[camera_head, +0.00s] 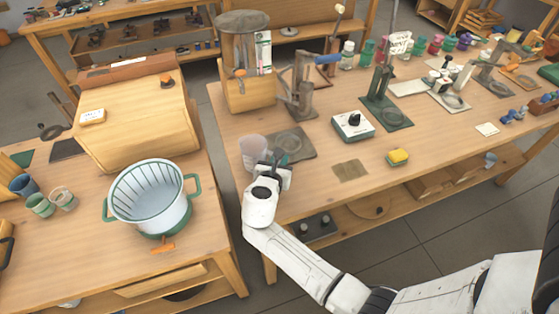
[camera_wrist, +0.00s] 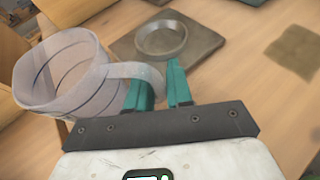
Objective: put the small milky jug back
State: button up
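The small milky jug (camera_head: 253,148) is translucent and stands close to the left edge of the right-hand table. In the wrist view the jug (camera_wrist: 62,78) is at the left, its open mouth facing up and its handle reaching right. My gripper (camera_head: 284,163) is at the jug's right side. In the wrist view, the teal fingers of my gripper (camera_wrist: 160,82) are close together with the handle's outer strip between them. I cannot tell whether the jug touches the table or hangs slightly above it.
A dark plate with a round dish (camera_head: 292,143) lies just right of the jug. A brown square mat (camera_head: 350,170), a yellow sponge (camera_head: 398,156) and a white dial box (camera_head: 353,126) are farther right. A wooden stand (camera_head: 247,92) is behind. A floor gap separates the left table's white-and-green basket (camera_head: 150,197).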

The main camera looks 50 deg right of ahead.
jog(key=o, duration=0.4)
jog(key=shift+c, duration=0.2)
jog(key=shift+r, duration=0.15)
jog(key=v, duration=1.2)
jog(key=shift+s, duration=0.1)
jog(key=s+f+m+y, duration=0.1)
jog(key=s+m, duration=0.1)
jog(key=s+d+f+m+g+y, duration=0.1)
jog(key=s+m, duration=0.1)
jog(key=s+f+m+g+y, duration=0.1)
jog(key=s+f+m, duration=0.1)
jog(key=m, duration=0.1)
jog(key=shift+d, duration=0.2)
jog(key=s+m+y, duration=0.1)
jog(key=m, duration=0.1)
jog(key=s+f+m+y, duration=0.1)
jog(key=s, duration=0.1)
jog(key=s+a+f+m+g+y, duration=0.1)
jog(key=m, duration=0.1)
jog(key=shift+s+f+m, duration=0.1)
jog(key=shift+s+m, duration=0.2)
jog(key=s+a+m+g+y, duration=0.1)
jog(key=s+a+m+y, duration=0.5)
jog(key=s+m, duration=0.2)
jog(key=shift+a+f+m, duration=0.25)
jog(key=shift+f+m, duration=0.05)
jog(key=shift+m, duration=0.9)
